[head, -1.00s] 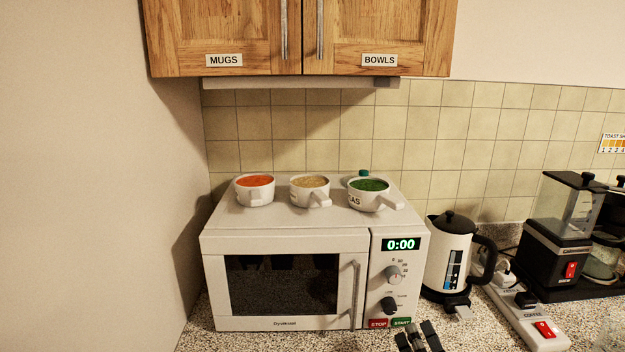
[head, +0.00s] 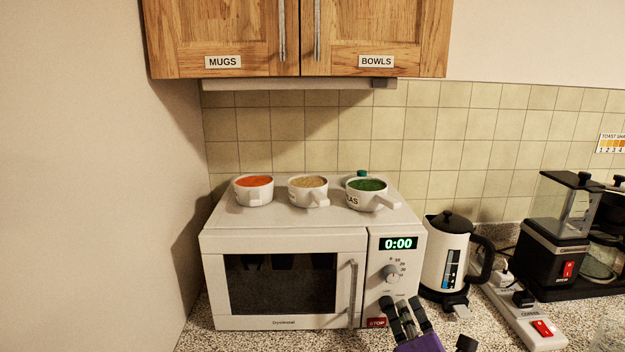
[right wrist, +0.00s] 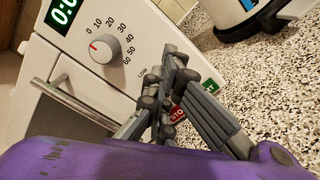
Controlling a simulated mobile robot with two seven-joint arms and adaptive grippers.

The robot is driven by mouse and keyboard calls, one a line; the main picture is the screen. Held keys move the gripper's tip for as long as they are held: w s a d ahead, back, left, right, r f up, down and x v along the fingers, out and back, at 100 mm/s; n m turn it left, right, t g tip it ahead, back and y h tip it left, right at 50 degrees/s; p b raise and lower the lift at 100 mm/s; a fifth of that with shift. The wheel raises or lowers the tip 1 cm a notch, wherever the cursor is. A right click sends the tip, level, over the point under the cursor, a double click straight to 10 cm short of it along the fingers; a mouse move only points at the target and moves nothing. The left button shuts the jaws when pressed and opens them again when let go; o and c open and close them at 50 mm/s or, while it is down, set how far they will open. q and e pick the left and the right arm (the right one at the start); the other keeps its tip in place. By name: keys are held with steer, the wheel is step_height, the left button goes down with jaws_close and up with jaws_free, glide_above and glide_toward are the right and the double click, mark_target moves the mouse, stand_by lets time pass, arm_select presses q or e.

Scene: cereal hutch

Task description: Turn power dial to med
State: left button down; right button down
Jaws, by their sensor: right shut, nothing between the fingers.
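The white microwave (head: 215,270) stands on the counter with its door closed and its display at 0:00. The dark lower dial on its panel is hidden behind my right gripper (head: 400,301) in the head view. In the right wrist view my right gripper (right wrist: 168,88) is shut and empty in front of the spot beside the "Low" mark, and covers the dial there too. Whether the fingers touch it I cannot tell. The light upper timer dial (head: 390,273) is clear; it also shows in the right wrist view (right wrist: 105,48), its red mark near 0. My left gripper is not in view.
The microwave's door handle (head: 353,293) is left of the panel. Three bowls, one with orange contents (head: 254,183), stand on top. A kettle (head: 447,258) and a power strip (head: 530,325) are to the right.

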steer(key=shift+w+r, duration=0.1)
steer(key=shift+r, duration=0.2)
steer(key=shift+a+f, duration=0.15)
steer(key=shift+a, duration=0.15)
stand_by(0.3)
steer(key=shift+p, duration=0.4)
steer(key=shift+f+p, duration=0.15)
steer(key=shift+p, duration=0.2)
steer(key=shift+f+p, duration=0.3)
steer(key=shift+f, duration=0.05)
